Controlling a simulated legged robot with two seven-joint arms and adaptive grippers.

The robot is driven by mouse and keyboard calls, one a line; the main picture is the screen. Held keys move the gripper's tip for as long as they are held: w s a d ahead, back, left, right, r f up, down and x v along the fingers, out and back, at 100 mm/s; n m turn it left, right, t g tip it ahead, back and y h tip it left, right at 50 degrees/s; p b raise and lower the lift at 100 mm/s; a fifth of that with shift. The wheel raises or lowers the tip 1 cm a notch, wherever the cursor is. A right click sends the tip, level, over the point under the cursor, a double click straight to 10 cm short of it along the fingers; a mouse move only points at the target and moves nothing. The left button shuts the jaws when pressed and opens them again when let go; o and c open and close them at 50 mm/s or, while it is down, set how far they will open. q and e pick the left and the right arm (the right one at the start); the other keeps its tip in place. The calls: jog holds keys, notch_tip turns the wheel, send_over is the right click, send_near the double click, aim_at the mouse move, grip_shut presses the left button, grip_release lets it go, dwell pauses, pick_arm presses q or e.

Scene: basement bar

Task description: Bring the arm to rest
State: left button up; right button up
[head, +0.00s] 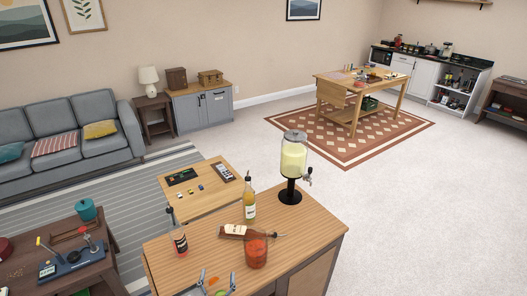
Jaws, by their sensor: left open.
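My left gripper (217,277) shows at the bottom edge, low over the near part of the wooden-topped bar cabinet (315,232). Its two grey fingertips are apart, with nothing seen held between them. Small orange and green items lie near the fingers, partly cut off by the frame. My right gripper is not in view, and most of the left arm is outside the picture.
On the cabinet top are a red-orange jar (256,254), a bottle lying on its side (233,231), an upright bottle (249,203), a dark-labelled bottle (179,240) and a drink dispenser (293,160). A low table (205,205) stands behind. Open carpet lies right.

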pick_arm(q)
jog(key=s+d+r+m+h, duration=0.45)
jog(key=d+m+h, duration=0.25)
jog(key=m, duration=0.5)
jog(key=s+d+f+m+g+h, duration=0.35)
jog(key=s+f+m+g, duration=0.4)
jog(key=m, duration=0.65)
jog(key=s+a+f+m+g+y, duration=0.8)
jog(key=s+a+f+m+y, duration=0.15)
jog(key=s+a+f, duration=0.55)
jog(key=s+a+f+g, duration=0.1)
jog(key=s+f, duration=0.1)
jog(key=f, duration=1.1)
jog(key=s+f+g, duration=0.1)
jog(key=s+f, duration=0.2)
jog(key=f, duration=1)
jog(key=s+a+f+g+y, duration=0.1)
jog(key=s+a+f, duration=0.2)
jog(key=s+f, duration=1.2)
jog(key=shift+s+a, duration=0.15)
jog(key=shift+s, duration=0.8)
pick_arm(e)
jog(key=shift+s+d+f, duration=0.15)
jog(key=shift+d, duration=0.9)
